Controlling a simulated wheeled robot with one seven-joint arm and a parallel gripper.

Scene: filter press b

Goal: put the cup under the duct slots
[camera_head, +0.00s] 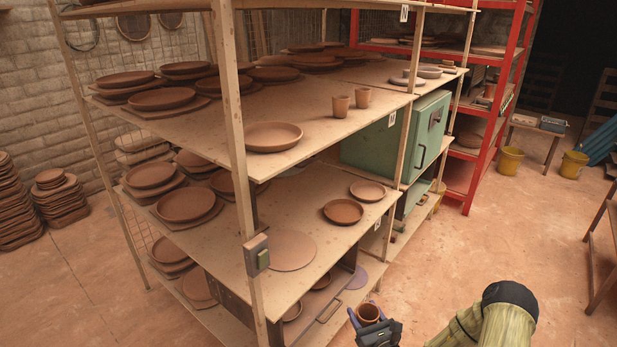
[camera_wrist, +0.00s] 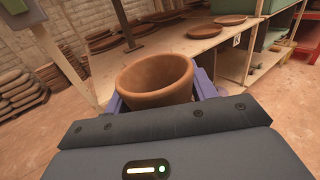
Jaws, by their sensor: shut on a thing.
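A small brown clay cup (camera_head: 368,312) is between the purple fingers of my gripper (camera_head: 365,316), low at the front of the shelf rack in the head view. In the wrist view the cup (camera_wrist: 155,77) is upright and looks empty, with a purple finger on each side; my gripper (camera_wrist: 158,98) is shut on it. The cup's lower part is hidden by the gripper body. I cannot make out the duct slots in either view. Two similar cups (camera_head: 341,106) (camera_head: 362,97) stand on the upper shelf.
The wooden rack (camera_head: 330,210) holds many clay plates, with an upright post and a switch box (camera_head: 257,254) at its near corner. A green cabinet (camera_head: 405,140) stands behind. Red shelving (camera_head: 497,100) and yellow buckets (camera_head: 510,160) are at the right back. The floor (camera_head: 500,245) right of the rack is clear.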

